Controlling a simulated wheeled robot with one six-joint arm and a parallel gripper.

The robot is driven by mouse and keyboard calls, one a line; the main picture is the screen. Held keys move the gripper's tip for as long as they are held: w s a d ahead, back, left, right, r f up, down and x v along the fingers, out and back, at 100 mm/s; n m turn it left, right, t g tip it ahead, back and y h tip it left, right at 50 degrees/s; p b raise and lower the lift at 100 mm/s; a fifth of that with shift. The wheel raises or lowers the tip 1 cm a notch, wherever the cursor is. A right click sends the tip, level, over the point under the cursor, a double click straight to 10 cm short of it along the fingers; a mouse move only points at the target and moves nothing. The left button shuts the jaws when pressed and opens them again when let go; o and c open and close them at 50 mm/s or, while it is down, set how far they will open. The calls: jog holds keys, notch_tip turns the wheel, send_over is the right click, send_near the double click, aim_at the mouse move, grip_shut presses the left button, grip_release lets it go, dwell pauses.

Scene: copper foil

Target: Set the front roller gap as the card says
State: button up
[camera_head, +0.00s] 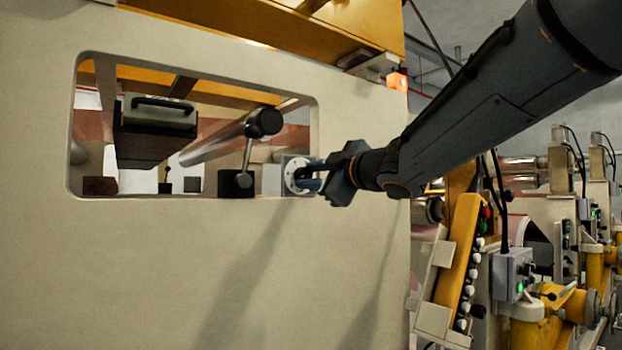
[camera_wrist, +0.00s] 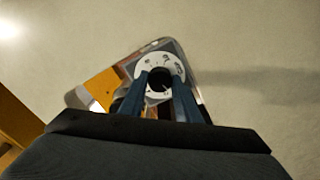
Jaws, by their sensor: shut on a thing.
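A round white dial (camera_head: 295,175) with dark marks sits at the right end of the window in the cream machine panel. It also shows in the wrist view (camera_wrist: 151,63), with a dark knob (camera_wrist: 160,80) at its middle. My gripper (camera_head: 308,174) reaches in from the right and is shut on the knob; its two blue fingers (camera_wrist: 160,88) lie either side of it. The dial's marks are too small to read. A steel roller (camera_head: 215,143) runs back inside the window, left of the dial. I see no card in either view.
The window's rim (camera_head: 190,196) surrounds these parts. A yellow control panel with several knobs (camera_head: 461,260) stands at the right, below my arm. The panel below the window is bare.

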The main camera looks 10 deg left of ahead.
jog(key=o, duration=1.1)
jog(key=b+v, duration=0.1)
jog(key=v, duration=0.6)
jog(key=shift+s+d+b, duration=0.2)
jog(key=shift+d+b, duration=0.1)
jog(key=shift+a, duration=0.1)
